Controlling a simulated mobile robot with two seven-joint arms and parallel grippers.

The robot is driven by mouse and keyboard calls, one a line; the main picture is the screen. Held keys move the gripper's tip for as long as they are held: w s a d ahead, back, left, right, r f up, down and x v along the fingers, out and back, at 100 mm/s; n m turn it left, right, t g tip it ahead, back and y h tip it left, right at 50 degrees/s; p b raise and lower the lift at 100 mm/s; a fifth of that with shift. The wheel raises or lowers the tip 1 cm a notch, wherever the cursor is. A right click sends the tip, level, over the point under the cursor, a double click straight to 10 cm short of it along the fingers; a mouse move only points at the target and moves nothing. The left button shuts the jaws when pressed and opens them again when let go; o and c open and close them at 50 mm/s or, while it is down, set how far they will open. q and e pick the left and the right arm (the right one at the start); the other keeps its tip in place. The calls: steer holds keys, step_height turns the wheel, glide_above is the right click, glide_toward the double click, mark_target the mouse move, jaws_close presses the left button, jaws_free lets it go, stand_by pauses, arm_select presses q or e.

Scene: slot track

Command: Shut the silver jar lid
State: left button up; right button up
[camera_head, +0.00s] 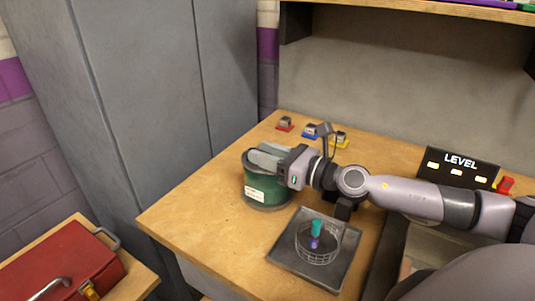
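A green jar (258,186) with a pale label stands upright near the left edge of the wooden table. A grey, silver-looking lid or rim (247,168) shows at its top, mostly covered by my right gripper (262,156). The gripper reaches in from the right, with its fingers lying over the jar's top. I cannot tell whether the fingers touch the lid, how wide they are apart, or whether the lid sits fully down. My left gripper is not in view.
A dark square tray (284,252) in front of the jar holds a round wire basket (305,252) with a teal and purple item (316,236). Several small coloured pieces sit at the back. A LEVEL panel (458,168) stands right. A red toolbox (60,262) is lower left.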

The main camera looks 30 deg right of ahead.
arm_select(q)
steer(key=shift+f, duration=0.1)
arm_select(e)
steer(key=shift+s+d+f+b, duration=0.2)
steer(key=shift+s+d+b, duration=0.1)
steer(key=shift+s+b, duration=0.25)
steer(key=shift+b+v, duration=1)
steer(key=shift+v, duration=0.15)
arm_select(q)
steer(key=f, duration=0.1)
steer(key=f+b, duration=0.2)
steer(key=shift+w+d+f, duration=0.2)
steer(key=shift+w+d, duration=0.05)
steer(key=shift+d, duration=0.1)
arm_select(e)
steer(key=v, duration=0.3)
steer(key=shift+s+d+r, duration=0.1)
steer(key=shift+s+r, duration=0.05)
steer(key=shift+s, duration=0.05)
steer(key=shift+s, duration=0.1)
